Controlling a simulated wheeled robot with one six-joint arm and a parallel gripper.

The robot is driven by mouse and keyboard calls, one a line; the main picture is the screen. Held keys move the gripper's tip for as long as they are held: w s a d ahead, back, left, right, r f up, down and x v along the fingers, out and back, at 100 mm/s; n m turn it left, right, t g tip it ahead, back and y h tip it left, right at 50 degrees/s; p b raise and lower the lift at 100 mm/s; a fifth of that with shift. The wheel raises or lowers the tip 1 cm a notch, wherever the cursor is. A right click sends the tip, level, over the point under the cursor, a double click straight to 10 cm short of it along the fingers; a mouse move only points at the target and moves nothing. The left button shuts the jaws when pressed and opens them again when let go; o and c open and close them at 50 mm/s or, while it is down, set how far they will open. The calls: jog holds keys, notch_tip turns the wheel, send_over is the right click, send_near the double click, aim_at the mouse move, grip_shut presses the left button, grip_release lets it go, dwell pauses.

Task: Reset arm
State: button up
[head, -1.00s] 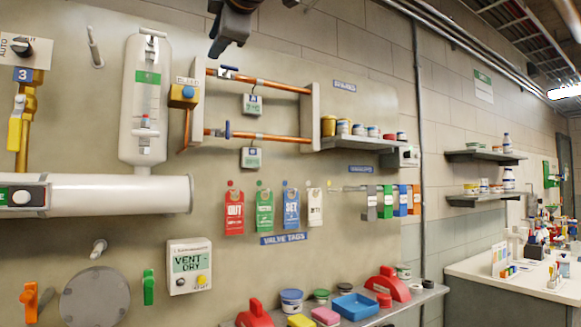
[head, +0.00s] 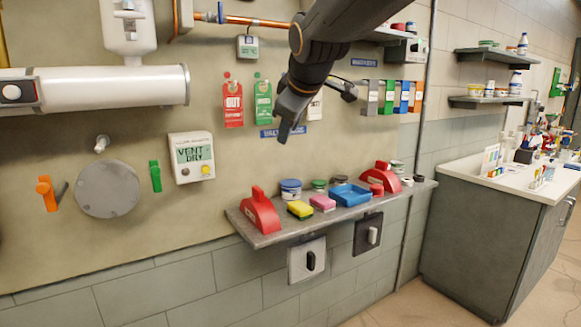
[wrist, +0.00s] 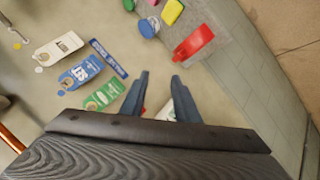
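My gripper (head: 288,128) hangs from my arm in the middle of the head view, fingers pointing down. It is in front of the valve tag row and above the left part of the shelf. It hides the blue tag there. In the wrist view my gripper (wrist: 160,76) shows two fingers apart with nothing held between them. The green tag (wrist: 104,95) and blue tag (wrist: 85,72) lie to the left of the fingers in that view. A red holder (wrist: 193,42) lies beyond the fingertips.
A grey shelf (head: 262,239) carries a yellow sponge (head: 300,210), a pink sponge (head: 322,203), a blue tray (head: 351,195) and two red holders. The vent-dry box (head: 192,157) is on the wall to the left. A white-topped counter (head: 470,178) stands at right.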

jog(key=s+d+f+m+g+h, duration=0.1)
jog(key=s+d+f+m+g, duration=0.15)
jog(key=s+d+f, duration=0.45)
jog(key=s+d+f+m+g, duration=0.1)
jog(key=s+d+f+m, duration=0.3)
jog(key=f, duration=0.7)
jog(key=s+d+f+m+g+h, duration=0.1)
jog(key=s+d+f+m+g, duration=0.3)
jog(key=f, duration=0.6)
jog(key=s+d+f+m, duration=0.1)
jog(key=s+d+f, duration=0.1)
jog(key=s, duration=0.4)
jog(key=s+d+f+m, duration=0.1)
jog(key=s+d+f, duration=0.1)
jog(key=s+f, duration=0.3)
jog(key=shift+s+d+g, duration=0.4)
jog(key=shift+g, duration=0.05)
jog(key=shift+m, duration=0.25)
